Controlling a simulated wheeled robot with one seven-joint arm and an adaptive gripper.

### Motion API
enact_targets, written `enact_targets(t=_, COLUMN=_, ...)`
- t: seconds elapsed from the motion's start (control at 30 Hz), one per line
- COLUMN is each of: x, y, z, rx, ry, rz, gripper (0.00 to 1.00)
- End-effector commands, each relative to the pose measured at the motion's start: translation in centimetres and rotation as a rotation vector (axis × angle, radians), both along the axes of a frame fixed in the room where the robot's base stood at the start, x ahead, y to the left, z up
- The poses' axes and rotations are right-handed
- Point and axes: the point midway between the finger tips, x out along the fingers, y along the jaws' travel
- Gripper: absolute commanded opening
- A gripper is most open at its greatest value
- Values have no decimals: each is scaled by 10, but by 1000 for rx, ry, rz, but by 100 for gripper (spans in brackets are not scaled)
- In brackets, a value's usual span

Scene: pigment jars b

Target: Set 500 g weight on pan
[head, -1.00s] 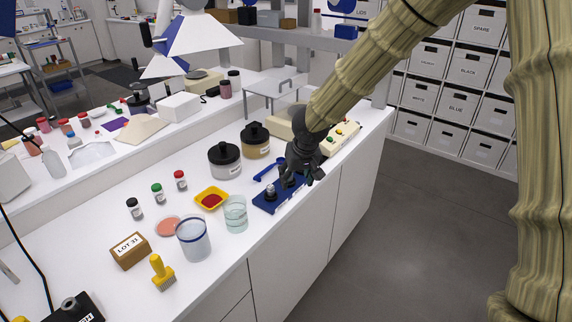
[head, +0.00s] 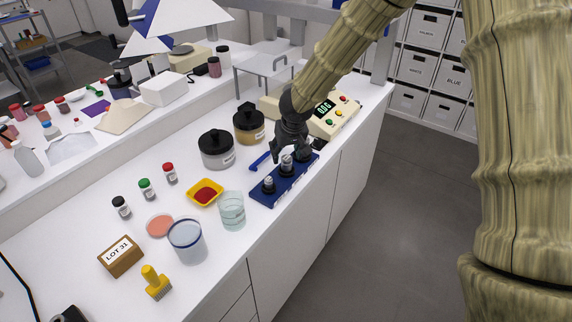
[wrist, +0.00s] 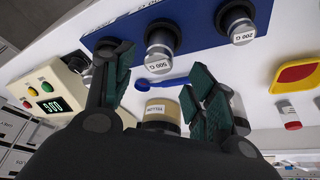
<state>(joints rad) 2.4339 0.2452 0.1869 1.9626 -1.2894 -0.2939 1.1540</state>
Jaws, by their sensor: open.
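The 500 g weight (wrist: 160,58) is a metal cylinder with a label, upright in the blue rack (wrist: 190,22). In the head view it appears to be the middle weight (head: 286,163) of the rack (head: 266,200). My gripper (head: 290,153) is open and empty, just above the rack. In the wrist view my gripper's spread fingers (wrist: 163,72) have the 500 g weight between and beyond their tips, apparently not touching it. The balance (head: 331,117) stands behind the rack with a lit green display; it also shows in the wrist view (wrist: 50,100). My arm hides its pan.
The 200 g weight (wrist: 238,24) stands beside the 500 g one; another weight is partly behind a finger. A blue tool (head: 260,161), two dark-lidded jars (head: 217,150), a yellow dish (head: 205,193) and a glass beaker (head: 232,212) stand nearby. The counter's front edge is close.

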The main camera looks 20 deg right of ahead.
Motion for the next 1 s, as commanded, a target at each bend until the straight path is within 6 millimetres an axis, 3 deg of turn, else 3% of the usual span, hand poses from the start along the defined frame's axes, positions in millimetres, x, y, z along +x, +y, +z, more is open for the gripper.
enact_targets(t=0.17, x=2, y=-1, z=-5, rx=0, ry=-1, rz=0, gripper=56)
enact_targets(t=0.6, x=16, y=-4, z=-44, rx=1, ry=0, rz=1, gripper=56)
enact_targets(t=0.97, x=18, y=-4, z=-48, rx=1, ry=-2, rz=1, gripper=56)
enact_targets(t=1.0, x=18, y=-4, z=-48, rx=1, ry=-2, rz=1, gripper=49)
